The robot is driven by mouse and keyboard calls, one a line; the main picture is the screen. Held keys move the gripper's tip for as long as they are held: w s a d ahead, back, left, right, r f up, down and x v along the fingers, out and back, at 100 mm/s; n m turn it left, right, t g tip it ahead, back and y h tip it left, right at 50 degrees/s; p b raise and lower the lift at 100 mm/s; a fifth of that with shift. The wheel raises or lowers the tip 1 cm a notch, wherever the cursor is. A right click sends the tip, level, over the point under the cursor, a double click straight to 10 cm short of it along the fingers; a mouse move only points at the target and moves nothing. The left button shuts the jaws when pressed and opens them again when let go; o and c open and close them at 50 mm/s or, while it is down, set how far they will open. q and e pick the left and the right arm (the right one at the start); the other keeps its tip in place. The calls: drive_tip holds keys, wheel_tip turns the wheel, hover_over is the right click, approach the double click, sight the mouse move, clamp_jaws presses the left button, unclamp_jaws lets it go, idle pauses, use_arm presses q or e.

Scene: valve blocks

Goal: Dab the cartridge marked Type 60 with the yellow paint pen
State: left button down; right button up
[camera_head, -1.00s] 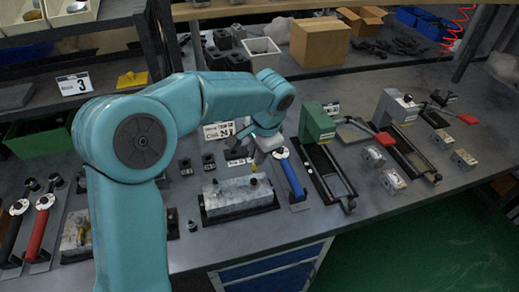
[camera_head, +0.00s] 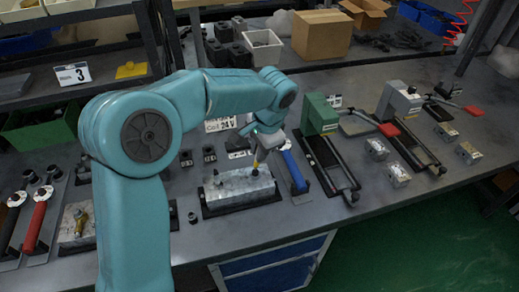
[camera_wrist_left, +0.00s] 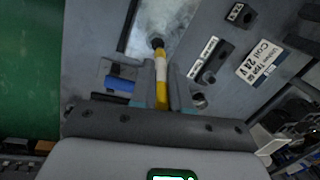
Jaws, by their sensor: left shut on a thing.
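My left gripper (camera_head: 265,142) is shut on the yellow paint pen (camera_head: 257,160), which points down over the silver valve block (camera_head: 235,188). In the left wrist view the pen (camera_wrist_left: 161,75) is between the fingers (camera_wrist_left: 161,98), its far end at a small black piece (camera_wrist_left: 157,43) over the block (camera_wrist_left: 150,20). I cannot tell whether this piece is the pen tip or a cartridge, or whether they touch. Small black cartridge-like pieces with labels (camera_head: 209,154) stand behind the block; their type marks are unreadable. My right gripper is not in view.
A blue-handled tool (camera_head: 294,170) lies close to the right of the block. A green press (camera_head: 320,115) and grey press (camera_head: 402,100) stand further right. A red-handled tool (camera_head: 36,226) and another block (camera_head: 76,222) are left. A Coil 24 V sign (camera_head: 220,125) stands behind.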

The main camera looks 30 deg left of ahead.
use_arm(q)
drive_tip(key=shift+f+b, duration=0.35)
drive_tip(key=shift+f, duration=0.25)
idle(1.1)
wheel_tip(320, 180, up, 7)
drive_tip(key=p, duration=0.6)
drive_tip(key=shift+r, duration=0.15)
